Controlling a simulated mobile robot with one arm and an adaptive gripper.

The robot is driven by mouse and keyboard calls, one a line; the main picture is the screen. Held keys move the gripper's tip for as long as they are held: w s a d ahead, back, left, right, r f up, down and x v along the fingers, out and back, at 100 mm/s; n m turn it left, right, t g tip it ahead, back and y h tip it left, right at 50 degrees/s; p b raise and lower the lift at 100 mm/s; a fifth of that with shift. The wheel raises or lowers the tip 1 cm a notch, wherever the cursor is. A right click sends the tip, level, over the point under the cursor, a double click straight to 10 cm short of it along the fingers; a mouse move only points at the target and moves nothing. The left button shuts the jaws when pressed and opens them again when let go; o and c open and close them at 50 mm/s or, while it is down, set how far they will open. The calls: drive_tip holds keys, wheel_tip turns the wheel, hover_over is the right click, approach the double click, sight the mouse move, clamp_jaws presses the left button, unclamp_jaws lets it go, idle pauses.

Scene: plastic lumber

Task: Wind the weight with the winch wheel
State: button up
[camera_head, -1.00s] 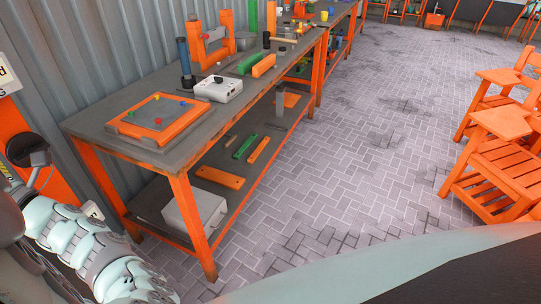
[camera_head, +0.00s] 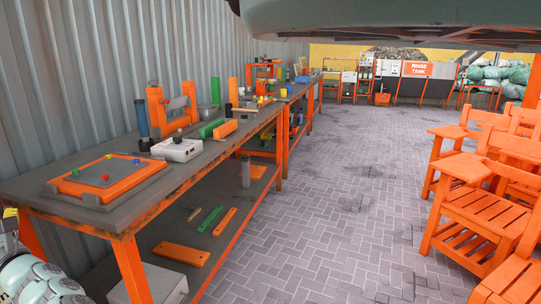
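An orange upright frame (camera_head: 171,108) with a grey bar or drum across it stands on the near workbench (camera_head: 190,178), against the corrugated wall. It may be the winch, but I cannot make out a wheel on it. I cannot pick out a hanging weight either. Part of my arm shows at the bottom left, but my gripper is not in view.
The bench also holds an orange-framed board (camera_head: 108,176) with coloured knobs, a white box (camera_head: 177,149), a dark cylinder (camera_head: 142,122) and green and orange bars. Orange chairs (camera_head: 478,205) stand at the right. The paved floor (camera_head: 330,200) between is clear.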

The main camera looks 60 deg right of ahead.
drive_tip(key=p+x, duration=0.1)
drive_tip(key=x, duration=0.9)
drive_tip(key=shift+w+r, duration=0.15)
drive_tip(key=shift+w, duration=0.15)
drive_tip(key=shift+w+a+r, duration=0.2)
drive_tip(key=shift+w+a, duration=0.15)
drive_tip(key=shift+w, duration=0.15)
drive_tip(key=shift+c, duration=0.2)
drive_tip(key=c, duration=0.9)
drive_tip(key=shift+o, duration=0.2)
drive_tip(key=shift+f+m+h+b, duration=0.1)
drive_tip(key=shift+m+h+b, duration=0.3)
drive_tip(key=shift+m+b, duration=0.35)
